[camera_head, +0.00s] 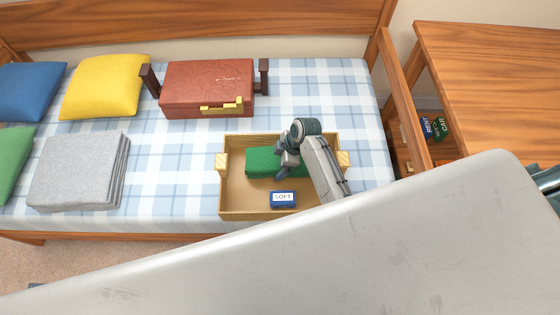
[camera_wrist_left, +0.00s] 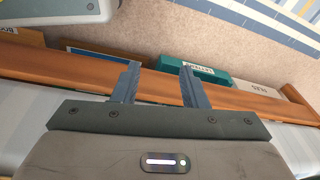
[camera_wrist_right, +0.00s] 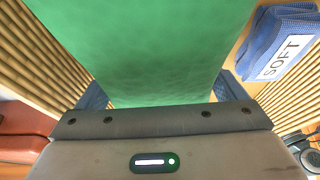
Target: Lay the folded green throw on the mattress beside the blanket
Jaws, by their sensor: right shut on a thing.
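The folded green throw (camera_head: 261,161) lies inside a woven tan basket (camera_head: 236,195) on the mattress (camera_head: 175,165). My right gripper (camera_head: 283,171) reaches into the basket and is shut on the throw; the throw (camera_wrist_right: 145,50) fills the space between its fingers in the right wrist view. The folded grey blanket (camera_head: 78,170) lies flat on the mattress at the left. My left gripper (camera_wrist_left: 156,72) is open and empty in the left wrist view, above the floor and a wooden rail. Part of the throw is hidden by my right gripper.
A blue SOFT pack (camera_head: 283,199) is in the basket, and a red case (camera_head: 207,88) stands behind it. Yellow (camera_head: 105,86), blue (camera_head: 30,91) and green (camera_head: 14,160) pillows lie at the left. Bare mattress lies between blanket and basket.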

